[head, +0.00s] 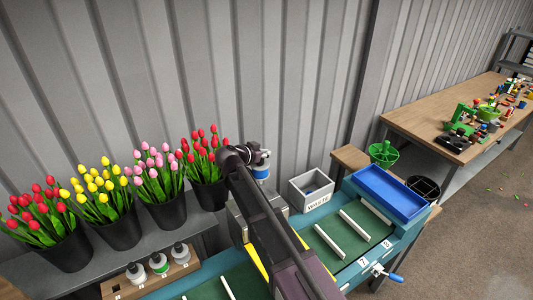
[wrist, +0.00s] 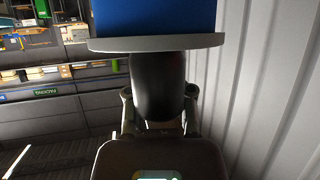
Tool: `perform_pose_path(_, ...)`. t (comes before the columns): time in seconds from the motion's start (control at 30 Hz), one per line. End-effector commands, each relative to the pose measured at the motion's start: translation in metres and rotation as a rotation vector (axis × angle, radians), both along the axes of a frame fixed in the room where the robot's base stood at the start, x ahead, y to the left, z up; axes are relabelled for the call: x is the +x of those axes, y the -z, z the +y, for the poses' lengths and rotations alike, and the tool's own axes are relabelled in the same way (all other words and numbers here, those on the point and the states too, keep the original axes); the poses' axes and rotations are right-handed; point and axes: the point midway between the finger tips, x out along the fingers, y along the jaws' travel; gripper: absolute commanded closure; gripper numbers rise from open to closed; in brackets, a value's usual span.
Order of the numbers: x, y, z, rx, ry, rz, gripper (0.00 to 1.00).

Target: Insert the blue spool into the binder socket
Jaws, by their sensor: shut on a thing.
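The blue spool shows in the wrist view as a blue body (wrist: 153,16) with a wide grey flange (wrist: 155,43), close to the camera. My gripper (wrist: 160,98) is shut on it, with a dark rounded part between the fingers below the flange. In the head view my gripper (head: 258,156) is at the back of the bench near the wall, with a bit of the blue spool (head: 262,173) below it. A grey box-like unit (head: 240,221) stands under my arm and is partly hidden. I cannot make out the binder socket.
Black buckets of tulips (head: 121,232) stand on the left, one close to my gripper. A wooden rack (head: 151,282) holds bottle-like items. A grey waste bin (head: 311,190) and a blue tray (head: 390,192) are on the right. The corrugated wall (head: 290,80) is close behind.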

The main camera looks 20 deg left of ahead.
Motion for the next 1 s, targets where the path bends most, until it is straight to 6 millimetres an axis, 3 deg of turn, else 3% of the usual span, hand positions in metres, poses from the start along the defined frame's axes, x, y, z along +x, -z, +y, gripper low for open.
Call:
perform_pose_path(0.7,0.001,0.042,-0.001,-0.001,0.001,-0.001,1.00)
perform_pose_path(1.0,0.001,0.049,-0.002,0.000,0.002,-0.001,1.00)
